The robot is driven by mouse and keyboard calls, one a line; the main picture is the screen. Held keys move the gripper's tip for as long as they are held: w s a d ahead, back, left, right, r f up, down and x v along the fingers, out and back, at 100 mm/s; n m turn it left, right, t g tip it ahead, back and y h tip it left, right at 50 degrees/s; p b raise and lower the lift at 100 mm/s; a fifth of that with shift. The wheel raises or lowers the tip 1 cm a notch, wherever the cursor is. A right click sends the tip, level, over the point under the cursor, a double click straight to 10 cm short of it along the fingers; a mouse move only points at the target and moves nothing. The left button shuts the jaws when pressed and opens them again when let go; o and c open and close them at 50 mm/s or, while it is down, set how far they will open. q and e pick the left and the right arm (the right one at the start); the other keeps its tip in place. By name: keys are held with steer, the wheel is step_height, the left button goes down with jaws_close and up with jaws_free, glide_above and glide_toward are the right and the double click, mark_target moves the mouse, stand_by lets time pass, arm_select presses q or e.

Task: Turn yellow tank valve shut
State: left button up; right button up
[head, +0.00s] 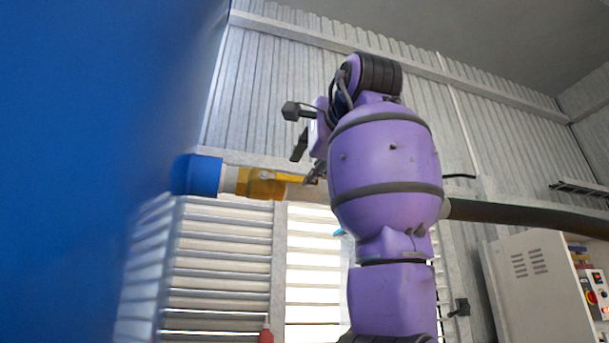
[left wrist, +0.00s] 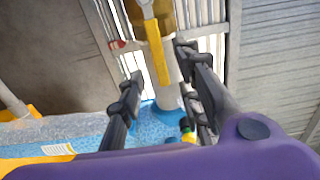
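The yellow valve (head: 262,183) sits on a horizontal pipe beside a blue fitting (head: 197,175) in the head view. Its yellow lever (head: 292,178) runs roughly along the pipe, and its far end is partly hidden by my left arm. In the left wrist view the lever (left wrist: 158,50) lies along the pale pipe, between the lines of the two fingers. My left gripper (head: 307,160) is near the lever's end; its fingers (left wrist: 156,66) are apart. I cannot tell whether either finger touches the lever. My right gripper is in neither view.
A big blue tank (head: 80,170) fills the left of the head view. A dark hose (head: 520,214) runs right behind my arm. A grey control cabinet (head: 530,285) stands at the lower right. Louvred windows (head: 220,265) and a corrugated wall (head: 270,90) are behind.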

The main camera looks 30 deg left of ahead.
mark_target(301, 179)
arm_select(q)
steer(key=x, duration=0.4)
steer(key=shift+s, duration=0.15)
steer(key=shift+d, duration=0.1)
jaws_close()
